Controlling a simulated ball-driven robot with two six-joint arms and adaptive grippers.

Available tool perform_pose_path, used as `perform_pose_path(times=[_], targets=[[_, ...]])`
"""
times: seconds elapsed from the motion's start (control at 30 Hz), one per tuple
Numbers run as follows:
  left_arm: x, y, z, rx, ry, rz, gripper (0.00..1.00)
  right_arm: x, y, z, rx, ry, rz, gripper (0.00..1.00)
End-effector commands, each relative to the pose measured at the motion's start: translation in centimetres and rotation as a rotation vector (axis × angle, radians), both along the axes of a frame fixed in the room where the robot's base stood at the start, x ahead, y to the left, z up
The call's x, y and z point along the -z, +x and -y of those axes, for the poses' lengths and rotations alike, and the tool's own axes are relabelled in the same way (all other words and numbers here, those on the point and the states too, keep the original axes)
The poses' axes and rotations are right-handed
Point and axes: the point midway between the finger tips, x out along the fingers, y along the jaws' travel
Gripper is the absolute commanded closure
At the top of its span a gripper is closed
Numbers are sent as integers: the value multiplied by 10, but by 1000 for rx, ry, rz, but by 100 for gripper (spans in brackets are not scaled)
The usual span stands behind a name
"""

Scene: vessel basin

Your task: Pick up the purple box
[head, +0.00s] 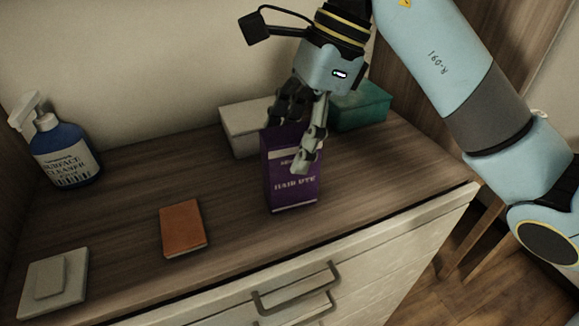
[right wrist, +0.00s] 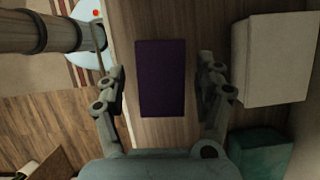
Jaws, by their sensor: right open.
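The purple box (head: 291,189), labelled as hair dye, stands upright on the wooden top of the drawer unit in the head view. My right gripper (head: 294,134) is over it, with its fingers at the upper part of the box. In the right wrist view, the dark purple top of the box (right wrist: 162,78) lies between the two open fingers of the right gripper (right wrist: 162,88). A gap shows on each side, so the fingers look apart from the box. My left gripper is not in view.
A pale box (head: 240,132) and a teal box (head: 361,107) stand behind the purple box. A brown notebook (head: 183,228), a blue cleaner bottle (head: 66,155) and a grey stacked item (head: 54,284) are to the left. The counter's front edge (head: 397,221) is close.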

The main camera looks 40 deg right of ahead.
Motion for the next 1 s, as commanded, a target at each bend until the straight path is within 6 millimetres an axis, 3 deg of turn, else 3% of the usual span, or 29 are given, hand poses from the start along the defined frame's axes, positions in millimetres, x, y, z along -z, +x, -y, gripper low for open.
perform_pose_path(times=[0.3,0.57,1.0], targets=[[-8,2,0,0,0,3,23,42,6,-15,0,4,-3,30],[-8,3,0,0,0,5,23,46,7,-16,0,1,-1,30],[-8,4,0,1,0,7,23,46,7,-16,0,2,0,85]])
